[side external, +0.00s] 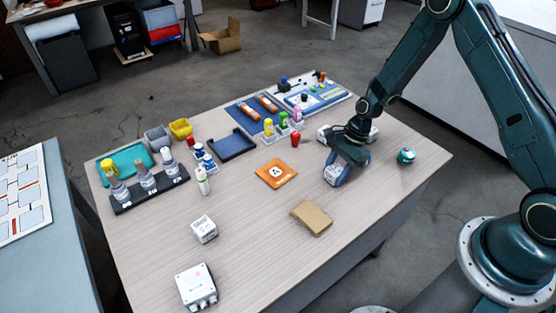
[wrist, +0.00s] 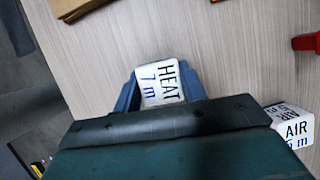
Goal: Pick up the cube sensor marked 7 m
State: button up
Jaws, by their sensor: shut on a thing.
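A white cube sensor marked HEAT 7 m (wrist: 162,84) sits between the blue fingers of my gripper (wrist: 160,88) in the wrist view, its lettered face toward the camera. In the side external view my gripper (side external: 340,174) points down at the right part of the table, with the white cube (side external: 332,173) partly showing at its fingertips. My gripper is shut on this cube. Whether the cube touches the table or is just above it is hard to tell. A second white cube marked AIR (wrist: 294,127) lies to the right in the wrist view, partly hidden by my gripper body.
A tan block (side external: 312,217) and an orange card (side external: 276,173) lie left of my gripper. A teal round object (side external: 406,156) is to its right. Another white cube (side external: 204,229) and a white box (side external: 196,286) stand near the front. Bare table lies between them.

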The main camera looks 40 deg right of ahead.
aim_at(335, 170)
jog(key=shift+r, duration=0.1)
notch_tip(335, 170, up, 20)
dwell(0.8)
jog(key=shift+a, duration=0.1)
dwell(0.4)
